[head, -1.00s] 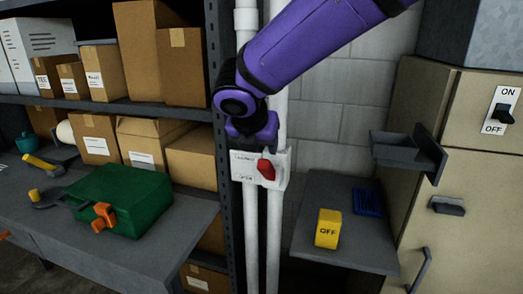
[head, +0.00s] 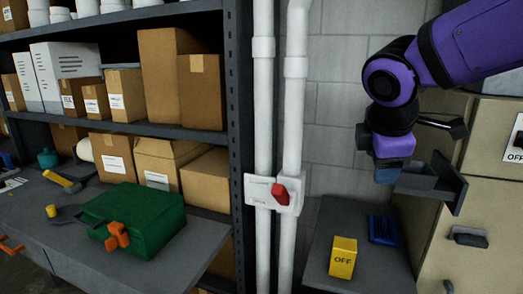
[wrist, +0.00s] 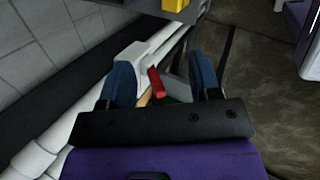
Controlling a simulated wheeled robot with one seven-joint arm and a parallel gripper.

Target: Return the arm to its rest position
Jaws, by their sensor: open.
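My purple arm reaches in from the upper right in the head view. My gripper (head: 392,174) points down beside the dark grey bracket on the beige cabinet, and its fingers look empty. In the wrist view my gripper (wrist: 163,85) has its two blue fingers spread apart with nothing held between them. Beyond them show the white valve plate (wrist: 133,55) and its red handle (wrist: 156,83). In the head view the red handle (head: 280,194) sits on the white plate (head: 257,190) on the pipes, left of and apart from my gripper.
The dark bracket (head: 440,185) juts out close by my gripper. Below is a grey shelf (head: 355,275) with a yellow OFF block (head: 342,258) and a blue item (head: 383,230). A green case (head: 135,215) lies on the left bench. White pipes (head: 263,110) stand mid-view.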

